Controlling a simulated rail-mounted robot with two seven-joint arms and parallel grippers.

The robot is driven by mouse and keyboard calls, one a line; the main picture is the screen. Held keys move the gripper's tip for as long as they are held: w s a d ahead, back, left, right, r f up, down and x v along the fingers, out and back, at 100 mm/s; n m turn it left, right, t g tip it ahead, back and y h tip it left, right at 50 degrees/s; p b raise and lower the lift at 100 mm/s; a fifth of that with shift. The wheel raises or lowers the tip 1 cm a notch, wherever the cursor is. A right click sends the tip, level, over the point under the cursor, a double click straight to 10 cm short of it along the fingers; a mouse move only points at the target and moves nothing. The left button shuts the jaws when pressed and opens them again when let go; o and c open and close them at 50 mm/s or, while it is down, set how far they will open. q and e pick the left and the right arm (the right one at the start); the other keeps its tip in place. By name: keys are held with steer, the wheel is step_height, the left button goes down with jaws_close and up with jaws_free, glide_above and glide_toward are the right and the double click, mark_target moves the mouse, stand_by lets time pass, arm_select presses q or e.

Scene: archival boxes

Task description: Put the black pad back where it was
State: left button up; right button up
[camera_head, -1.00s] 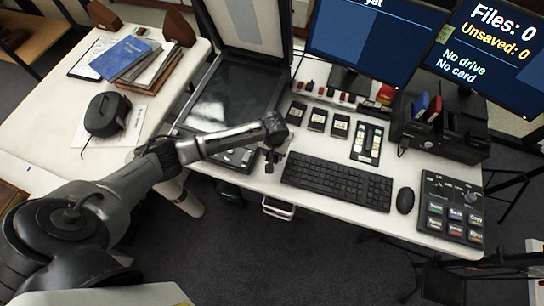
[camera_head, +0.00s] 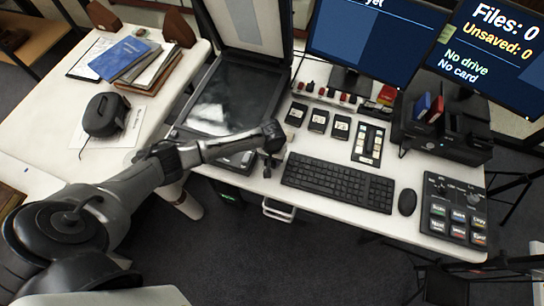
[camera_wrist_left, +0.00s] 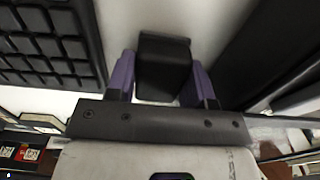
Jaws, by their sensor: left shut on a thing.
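The black pad (camera_wrist_left: 163,66) is a small dark block between the two purple fingers of my left gripper in the left wrist view. The left gripper (camera_head: 268,163) is shut on it, over the white desk between the scanner (camera_head: 232,93) and the keyboard (camera_head: 338,182). In the head view the gripper is small and dark, and I cannot make out the pad in it. I cannot tell whether the pad touches the desk. My right gripper is not in view.
The keyboard (camera_wrist_left: 50,45) is close on the left in the wrist view. A mouse (camera_head: 407,202) and a button panel (camera_head: 455,210) are to the right. Several small cartridges (camera_head: 318,121) stand behind the keyboard. A narrow strip of white desk (camera_head: 272,187) is clear by the gripper.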

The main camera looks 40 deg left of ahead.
arm_select(q)
steer(key=o, duration=0.9)
steer(key=shift+c, duration=0.2)
step_height(320, 180, up, 12)
steer(key=p, duration=0.3)
steer(key=s+d+f+m+t+h, duration=0.25)
steer(key=s+d+m, duration=0.25)
steer(key=s+d, duration=0.8)
steer(key=s+a+r+y, duration=0.1)
steer(key=s+a+r, duration=0.1)
steer(key=s, duration=0.5)
steer(key=s+a+r+m+t+y, duration=0.1)
steer(key=s+a+r, duration=0.1)
steer(key=s, duration=0.4)
steer(key=shift+s+a+m, duration=0.25)
steer(key=shift+s+m, duration=0.05)
steer(key=shift+s, duration=0.1)
